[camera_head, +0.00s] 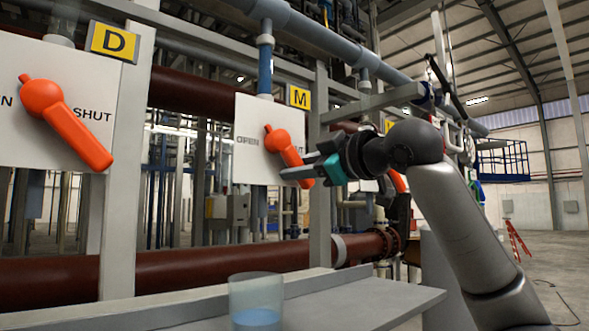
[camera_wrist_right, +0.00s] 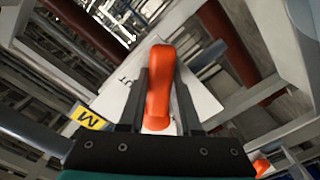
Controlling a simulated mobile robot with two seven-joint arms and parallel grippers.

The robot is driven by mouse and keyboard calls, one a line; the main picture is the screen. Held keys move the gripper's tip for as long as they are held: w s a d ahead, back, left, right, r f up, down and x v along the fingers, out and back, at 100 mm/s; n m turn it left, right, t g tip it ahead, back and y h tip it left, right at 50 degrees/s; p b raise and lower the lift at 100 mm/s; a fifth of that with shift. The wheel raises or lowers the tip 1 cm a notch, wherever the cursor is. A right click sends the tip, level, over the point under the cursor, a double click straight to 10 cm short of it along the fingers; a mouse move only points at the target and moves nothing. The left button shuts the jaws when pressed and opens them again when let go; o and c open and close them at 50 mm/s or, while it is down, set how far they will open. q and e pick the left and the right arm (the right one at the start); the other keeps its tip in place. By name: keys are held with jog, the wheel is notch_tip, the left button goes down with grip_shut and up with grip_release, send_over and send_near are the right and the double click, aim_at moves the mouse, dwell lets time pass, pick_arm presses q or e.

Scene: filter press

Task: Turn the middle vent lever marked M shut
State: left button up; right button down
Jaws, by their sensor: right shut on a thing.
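The middle vent lever (camera_head: 283,143) is orange and sits on a white plate (camera_head: 246,160) under a yellow M sign (camera_head: 299,97) in the head view. It slants down and right from its pivot, toward the SHUT side; OPEN is printed on the left. My right gripper (camera_head: 297,174) reaches in from the right and is shut on the lever's lower part. In the right wrist view the lever (camera_wrist_right: 158,85) lies between the two dark fingers, and the M sign (camera_wrist_right: 88,117) shows at the left. The gripper hides part of the SHUT lettering. My left gripper is out of view.
Another orange lever (camera_head: 68,122) under a D sign (camera_head: 113,41) slants down right at the left. A third orange lever (camera_head: 398,181) is partly hidden behind my right wrist. A glass with blue liquid (camera_head: 256,301) stands on the grey ledge (camera_head: 365,298) in front.

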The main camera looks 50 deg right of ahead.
jog(key=shift+d+r+n, duration=0.2)
jog(key=shift+n, duration=0.2)
jog(key=shift+s, duration=0.1)
jog(key=c, duration=0.6)
grip_release()
jog(key=b+v, duration=0.4)
jog(key=v, duration=1.1)
jog(key=shift+a, duration=0.1)
